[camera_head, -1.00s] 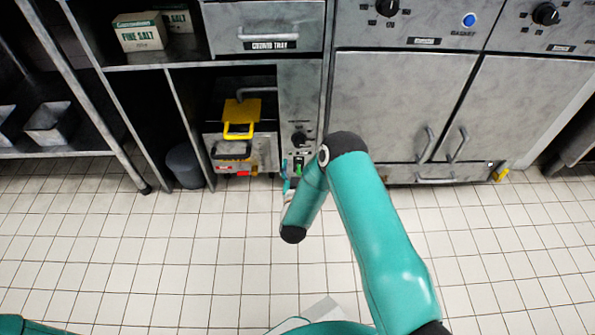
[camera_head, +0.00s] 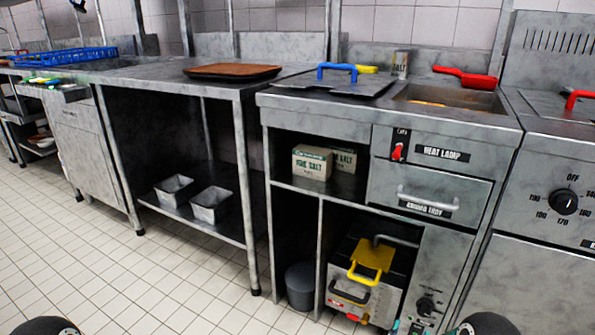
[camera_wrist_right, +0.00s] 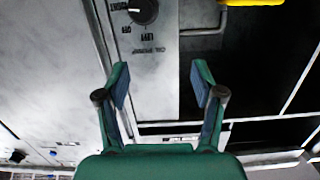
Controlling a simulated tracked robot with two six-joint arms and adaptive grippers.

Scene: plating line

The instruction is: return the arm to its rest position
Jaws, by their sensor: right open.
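My right gripper (camera_wrist_right: 161,82) is open and empty in the right wrist view, its two teal fingers apart. Beyond it is a grey panel with a black knob (camera_wrist_right: 143,11); a yellow piece (camera_wrist_right: 253,2) shows at the top right edge. In the head view only dark rounded parts of my arms show at the bottom left and bottom right edges. My left gripper is not in view.
A fryer-like unit with a yellow handle (camera_head: 371,258) stands in the low bay beside a dark bin (camera_head: 300,285). Salt boxes (camera_head: 312,162) sit on the shelf above. A brown tray (camera_head: 232,71) lies on the counter. The tiled floor (camera_head: 110,270) at left is clear.

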